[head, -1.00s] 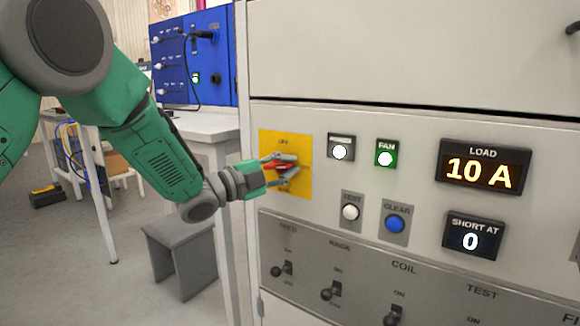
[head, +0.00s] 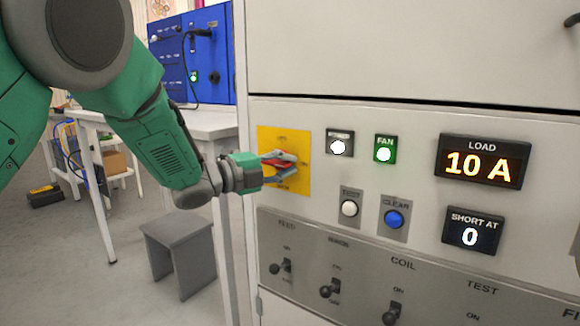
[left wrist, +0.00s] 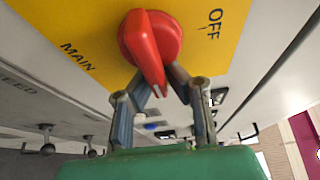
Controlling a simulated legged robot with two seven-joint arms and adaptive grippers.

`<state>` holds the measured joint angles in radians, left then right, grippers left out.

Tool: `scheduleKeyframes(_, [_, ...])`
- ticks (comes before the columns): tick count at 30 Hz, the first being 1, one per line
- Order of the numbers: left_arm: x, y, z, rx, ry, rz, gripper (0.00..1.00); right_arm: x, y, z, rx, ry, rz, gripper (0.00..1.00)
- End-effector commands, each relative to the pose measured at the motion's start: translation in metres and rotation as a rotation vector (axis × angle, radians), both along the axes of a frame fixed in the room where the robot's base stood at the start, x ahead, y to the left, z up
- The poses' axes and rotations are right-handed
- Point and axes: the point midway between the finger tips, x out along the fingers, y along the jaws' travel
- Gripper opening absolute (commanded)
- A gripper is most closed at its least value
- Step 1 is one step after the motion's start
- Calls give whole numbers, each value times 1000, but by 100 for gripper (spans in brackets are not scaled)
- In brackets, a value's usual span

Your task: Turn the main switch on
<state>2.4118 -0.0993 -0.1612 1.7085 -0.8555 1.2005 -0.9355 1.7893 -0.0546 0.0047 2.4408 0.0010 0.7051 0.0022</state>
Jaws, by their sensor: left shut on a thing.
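The main switch is a red rotary handle (left wrist: 147,50) on a yellow plate (head: 265,142) at the left of the grey panel. In the left wrist view the plate reads OFF at the upper right and MAIN at the lower left. The handle's long grip points down the picture, between the gripper's fingers. My left gripper (head: 284,164) is shut on this red handle (head: 279,157); its fingers also show in the left wrist view (left wrist: 160,86). In the head view the fingers partly hide the handle. My right gripper is not in view.
Toggle switches (head: 331,288) line the lower panel. A grey stool (head: 178,240) stands below my left arm.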

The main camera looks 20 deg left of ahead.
Motion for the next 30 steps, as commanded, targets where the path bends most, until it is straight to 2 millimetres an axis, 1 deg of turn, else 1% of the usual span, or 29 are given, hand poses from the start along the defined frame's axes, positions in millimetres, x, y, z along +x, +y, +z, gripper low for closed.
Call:
scheduleKeyframes(1, [0, 4, -7, 6, 14, 9, 0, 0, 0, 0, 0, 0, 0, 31])
scheduleKeyframes(3, [0, 5, -7, 6, 14, 9, 0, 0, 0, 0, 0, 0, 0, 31])
scheduleKeyframes(4, [0, 5, -7, 5, 14, 9, 20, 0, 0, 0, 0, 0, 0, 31])
scheduleKeyframes(5, [0, 5, -7, 5, 14, 9, 31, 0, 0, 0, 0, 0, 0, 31])
scheduleKeyframes(13, [0, 1, -3, 5, 8, 6, 31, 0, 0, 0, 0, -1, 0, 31])
scheduleKeyframes(17, [-6, 6, -2, 4, 6, 7, 31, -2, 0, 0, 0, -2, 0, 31])
scheduleKeyframes(20, [-18, 17, -2, 4, 7, 8, 31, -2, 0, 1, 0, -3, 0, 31])
scheduleKeyframes(27, [-56, 52, -2, 3, 8, 8, 31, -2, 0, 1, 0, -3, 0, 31])
scheduleKeyframes(30, [-70, 65, -3, 3, 9, 8, 31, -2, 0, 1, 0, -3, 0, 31])
